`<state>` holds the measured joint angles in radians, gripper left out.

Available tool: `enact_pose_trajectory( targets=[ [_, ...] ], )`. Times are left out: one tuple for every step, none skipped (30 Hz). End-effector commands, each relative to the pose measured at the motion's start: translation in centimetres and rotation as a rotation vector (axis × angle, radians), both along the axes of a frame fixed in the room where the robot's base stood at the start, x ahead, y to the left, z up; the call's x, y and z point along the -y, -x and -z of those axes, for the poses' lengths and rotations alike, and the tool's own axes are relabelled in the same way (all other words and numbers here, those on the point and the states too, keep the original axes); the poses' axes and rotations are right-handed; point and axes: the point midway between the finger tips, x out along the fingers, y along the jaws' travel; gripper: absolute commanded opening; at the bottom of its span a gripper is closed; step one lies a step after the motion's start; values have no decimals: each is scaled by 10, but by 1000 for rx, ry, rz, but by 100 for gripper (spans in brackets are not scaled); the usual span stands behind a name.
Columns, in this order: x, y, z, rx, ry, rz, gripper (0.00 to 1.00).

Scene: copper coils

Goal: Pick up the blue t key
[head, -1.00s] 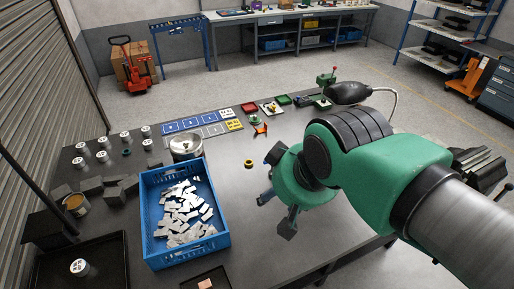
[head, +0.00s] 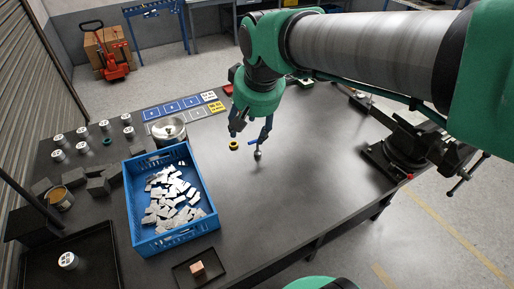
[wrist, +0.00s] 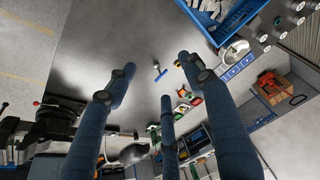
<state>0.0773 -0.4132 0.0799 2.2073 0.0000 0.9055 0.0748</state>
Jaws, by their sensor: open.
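The blue t key (head: 253,144) shows in the head view as a small blue bar with a silver part just below it, on the dark table. My gripper (head: 251,133) is open, with its fingers pointing down close to the key and partly overlapping it in view. In the wrist view the key (wrist: 160,74) lies between the spread fingers of my gripper (wrist: 157,76), beyond their tips. Nothing is held. I cannot tell the exact gap between fingertips and key.
A yellow and black ring (head: 234,145) sits just left of the key. A blue crate (head: 213,222) of metal pieces and a silver pot (head: 169,130) stand further left. A vise (head: 405,150) is at the right edge. The table right of the key is clear.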

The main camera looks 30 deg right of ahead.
Motion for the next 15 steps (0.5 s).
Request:
enact_pose_trajectory(
  targets=[
    [4,-14,5,-15,-3,12,52],
    [7,-22,7,-22,-4,19,52],
    [10,-31,10,-30,-7,29,52],
    [13,-39,12,-36,-9,37,52],
    [16,-46,14,-42,-11,45,52],
    [19,-57,17,-50,-14,55,52],
    [22,-64,21,-58,-16,62,52],
    [25,-71,23,-63,-17,69,52],
    [28,-81,28,-73,-20,79,52],
    [31,-89,31,-78,-21,86,52],
    [35,-96,35,-85,-23,94,52],
    [39,-106,40,-93,-25,104,52],
    [42,-113,44,-99,-27,112,52],
    [45,-120,48,-106,-30,120,52],
    [49,-130,55,-115,-32,129,52]
  ],
)
